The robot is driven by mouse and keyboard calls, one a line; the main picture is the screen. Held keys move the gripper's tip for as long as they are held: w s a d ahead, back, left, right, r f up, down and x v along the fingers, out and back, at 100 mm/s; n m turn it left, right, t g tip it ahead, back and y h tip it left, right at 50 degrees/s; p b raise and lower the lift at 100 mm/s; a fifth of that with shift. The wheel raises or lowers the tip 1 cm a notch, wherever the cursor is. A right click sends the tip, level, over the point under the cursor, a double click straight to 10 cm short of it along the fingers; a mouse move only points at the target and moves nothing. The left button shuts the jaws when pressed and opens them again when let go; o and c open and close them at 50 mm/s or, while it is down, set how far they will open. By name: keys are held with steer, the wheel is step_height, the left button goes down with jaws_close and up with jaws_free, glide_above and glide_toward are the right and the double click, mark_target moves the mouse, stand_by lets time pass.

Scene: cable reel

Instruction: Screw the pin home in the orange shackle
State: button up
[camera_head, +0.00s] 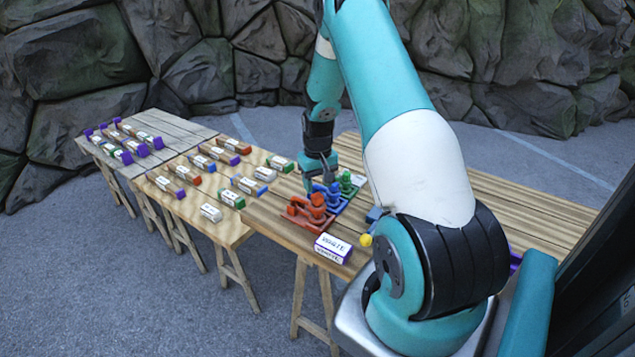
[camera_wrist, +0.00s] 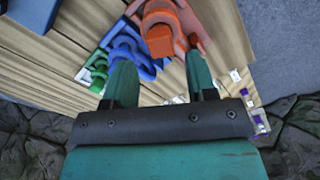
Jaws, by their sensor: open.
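The orange shackle (camera_head: 308,210) stands on the plank table, at the near end of a row with a blue shackle (camera_head: 326,195) and a green shackle (camera_head: 348,183). In the wrist view the orange shackle (camera_wrist: 168,18) is at the top, with a square orange block (camera_wrist: 159,43), perhaps the pin's head, facing my gripper. My gripper (camera_wrist: 160,66) is open and empty, its fingertips apart on either side below that block. In the head view my gripper (camera_head: 318,184) is beside the row, close to the blue shackle. How deep the pin sits cannot be told.
A purple and white box marked WHITE (camera_head: 334,247) stands at the table's front edge. A yellow ball-like thing (camera_head: 366,240) and a blue-grey block (camera_head: 374,214) are near my arm. Several labelled reels or blocks (camera_head: 211,212) lie on the tables to the left.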

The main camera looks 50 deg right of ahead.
mark_target(317, 195)
steer(key=shift+n, duration=0.5)
steer(key=shift+w+f+b, duration=0.15)
steer(key=shift+f+b, duration=1.65)
steer(key=shift+f, duration=0.65)
